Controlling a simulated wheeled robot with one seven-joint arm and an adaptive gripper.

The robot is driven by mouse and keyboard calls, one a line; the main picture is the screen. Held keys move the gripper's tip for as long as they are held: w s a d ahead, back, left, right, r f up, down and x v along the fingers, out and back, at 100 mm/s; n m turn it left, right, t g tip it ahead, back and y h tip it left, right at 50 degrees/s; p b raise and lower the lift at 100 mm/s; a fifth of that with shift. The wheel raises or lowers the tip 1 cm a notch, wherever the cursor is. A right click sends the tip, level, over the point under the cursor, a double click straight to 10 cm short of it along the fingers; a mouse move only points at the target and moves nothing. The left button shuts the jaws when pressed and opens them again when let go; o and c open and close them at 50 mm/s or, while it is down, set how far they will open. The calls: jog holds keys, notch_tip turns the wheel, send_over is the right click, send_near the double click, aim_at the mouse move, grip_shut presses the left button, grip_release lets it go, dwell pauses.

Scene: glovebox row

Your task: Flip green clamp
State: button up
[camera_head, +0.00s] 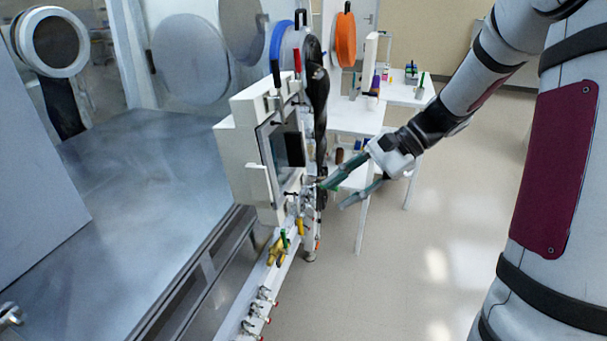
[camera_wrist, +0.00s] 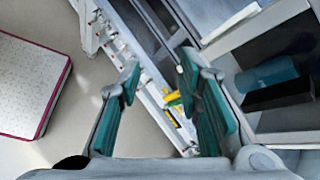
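A small green handle (camera_head: 284,239), likely the green clamp, stands up beside yellow fittings (camera_head: 275,252) on the white rail below the white chamber box (camera_head: 243,160). In the wrist view, a yellow and green part (camera_wrist: 173,98) shows between my fingers, farther off; I cannot tell whether it is the clamp. My gripper (camera_head: 332,196) has its two teal-padded fingers spread and empty. It is beside the box's front lower corner, above and to the right of the green handle. The wrist view also shows my gripper (camera_wrist: 160,66) open. Contact with nearby fittings cannot be told.
A black handle (camera_head: 276,73) and a red handle (camera_head: 297,60) stand on top of the box. Several small valves (camera_head: 257,306) line the rail. White tables (camera_head: 358,117) stand behind. The floor (camera_head: 420,245) right of the rail is clear.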

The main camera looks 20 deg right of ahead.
jog(key=w+d+f+m+t+y+b, duration=0.2)
jog(key=w+d+f+m+t, duration=0.3)
jog(key=d+f, duration=0.25)
jog(key=w+d+f+m+t+y+b, duration=0.2)
jog(key=w+d+f+m+t, duration=0.3)
jog(key=d, duration=0.4)
jog(key=shift+g, duration=0.3)
jog(key=x, duration=0.9)
jog(key=f+p+x, duration=0.1)
jog(key=x, duration=0.3)
jog(key=shift+a, duration=0.4)
grip_shut()
